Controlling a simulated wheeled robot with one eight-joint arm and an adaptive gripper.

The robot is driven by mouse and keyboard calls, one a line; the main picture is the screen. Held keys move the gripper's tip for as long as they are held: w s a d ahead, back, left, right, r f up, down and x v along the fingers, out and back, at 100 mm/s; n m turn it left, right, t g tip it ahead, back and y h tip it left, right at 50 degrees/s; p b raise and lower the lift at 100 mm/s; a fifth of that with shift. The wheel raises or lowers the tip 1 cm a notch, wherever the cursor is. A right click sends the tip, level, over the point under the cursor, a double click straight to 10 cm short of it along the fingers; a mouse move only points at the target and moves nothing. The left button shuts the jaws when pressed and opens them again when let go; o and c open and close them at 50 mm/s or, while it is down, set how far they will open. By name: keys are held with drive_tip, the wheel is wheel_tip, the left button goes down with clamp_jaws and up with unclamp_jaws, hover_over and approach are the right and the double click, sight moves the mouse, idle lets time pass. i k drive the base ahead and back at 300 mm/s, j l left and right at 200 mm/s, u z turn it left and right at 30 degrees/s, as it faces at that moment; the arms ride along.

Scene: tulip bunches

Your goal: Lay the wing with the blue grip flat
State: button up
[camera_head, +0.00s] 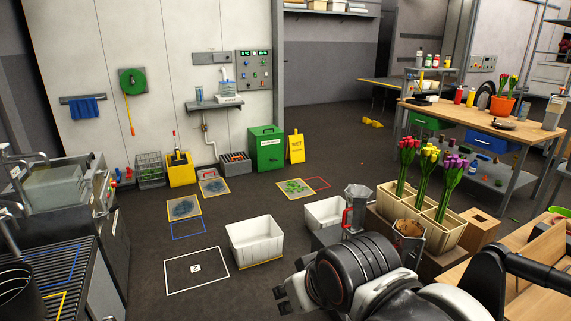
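I cannot make out a wing with a blue grip in this view. At the lower right, a light wooden top (480,275) has a raised wooden panel (538,252) on it; whether this is a wing I cannot tell. My gripper (281,300) is at the bottom centre, at the end of my black and white arm, over the floor and apart from these boards. Its fingers are small and partly hidden by my arm, so its opening is unclear. Nothing shows clearly in it.
A beige planter (410,212) with red, yellow and purple tulip bunches stands right of centre. White bins (256,240) stand on the floor near my arm. A workbench (485,117) with a blue drawer (490,142) is behind. The dark floor in the middle is largely clear.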

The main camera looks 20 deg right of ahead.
sight(548, 247)
drive_tip(key=i+z, duration=0.1)
drive_tip(key=i, duration=0.8)
drive_tip(key=i+j+z, duration=0.1)
drive_tip(key=i, duration=0.75)
drive_tip(key=i+l+z, duration=0.1)
drive_tip(key=i+z, duration=0.15)
drive_tip(key=z, duration=0.2)
drive_tip(key=i+z, duration=0.25)
drive_tip(key=z, duration=0.15)
drive_tip(key=i+z, duration=0.25)
drive_tip(key=z, duration=0.2)
drive_tip(key=i+j+z, duration=0.25)
drive_tip(key=z, duration=0.6)
drive_tip(key=i+z, duration=0.1)
drive_tip(key=z, duration=0.75)
drive_tip(key=j+z, duration=0.1)
drive_tip(key=z, duration=0.3)
drive_tip(key=i+z, duration=0.1)
drive_tip(key=z, duration=2.05)
